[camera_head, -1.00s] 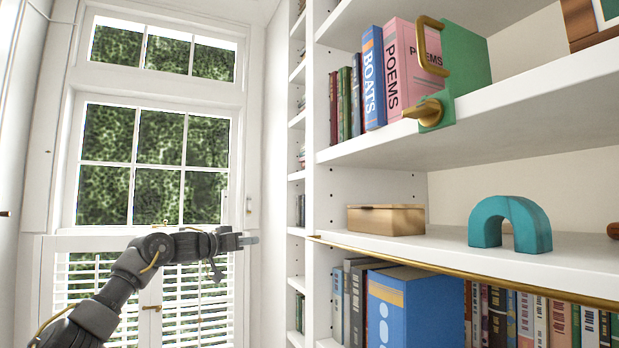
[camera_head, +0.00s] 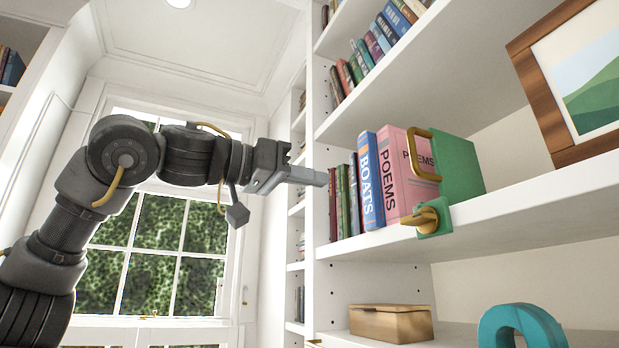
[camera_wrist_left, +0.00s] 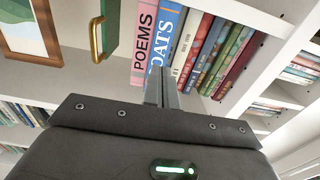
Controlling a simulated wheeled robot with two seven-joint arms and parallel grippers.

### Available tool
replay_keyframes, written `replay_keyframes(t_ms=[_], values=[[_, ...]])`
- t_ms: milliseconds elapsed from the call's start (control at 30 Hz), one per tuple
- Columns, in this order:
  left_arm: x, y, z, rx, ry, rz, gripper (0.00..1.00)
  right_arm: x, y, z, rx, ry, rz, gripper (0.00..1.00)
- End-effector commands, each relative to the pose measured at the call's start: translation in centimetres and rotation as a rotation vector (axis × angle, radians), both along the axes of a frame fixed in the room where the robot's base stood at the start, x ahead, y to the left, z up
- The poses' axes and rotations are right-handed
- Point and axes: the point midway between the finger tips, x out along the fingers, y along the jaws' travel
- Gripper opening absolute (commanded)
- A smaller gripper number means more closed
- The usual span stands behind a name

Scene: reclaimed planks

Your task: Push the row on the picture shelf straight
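The row of books stands on the picture shelf (camera_head: 520,215), with thin dark red and green books (camera_head: 337,205), a blue BOATS book (camera_head: 371,180) and a pink POEMS book (camera_head: 403,172). A green bookend (camera_head: 458,165) with a brass handle and knob stands at its right end. My left gripper (camera_head: 322,178) points right, level with the books, near the row's left end. In the left wrist view its fingers (camera_wrist_left: 162,92) look together and empty, in front of the BOATS spine (camera_wrist_left: 165,45) and its neighbour. Contact cannot be told. My right gripper is out of view.
A wood-framed picture (camera_head: 575,85) stands right of the bookend. An upper shelf (camera_head: 400,65) with books hangs above. A wooden box (camera_head: 391,323) and a teal arch (camera_head: 521,325) are on the shelf below. A white upright (camera_head: 318,140) borders the row on the left.

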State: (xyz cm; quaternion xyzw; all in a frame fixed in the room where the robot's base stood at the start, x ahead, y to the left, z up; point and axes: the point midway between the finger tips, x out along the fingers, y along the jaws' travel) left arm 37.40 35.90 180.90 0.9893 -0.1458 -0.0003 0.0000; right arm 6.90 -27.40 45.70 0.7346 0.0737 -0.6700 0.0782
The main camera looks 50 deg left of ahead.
Motion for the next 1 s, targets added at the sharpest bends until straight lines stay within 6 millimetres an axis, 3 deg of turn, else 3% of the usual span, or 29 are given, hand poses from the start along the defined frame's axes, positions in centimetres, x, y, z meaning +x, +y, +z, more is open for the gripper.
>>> replay_keyframes(t_ms=[600, 1000], values=[[6.0, -1.6, 0.0, 0.000, 0.001, 0.000, 0.00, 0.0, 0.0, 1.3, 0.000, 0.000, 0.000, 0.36], [6.7, -1.9, 0.0, 0.000, -0.002, 0.001, 0.00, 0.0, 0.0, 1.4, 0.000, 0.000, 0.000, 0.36]])
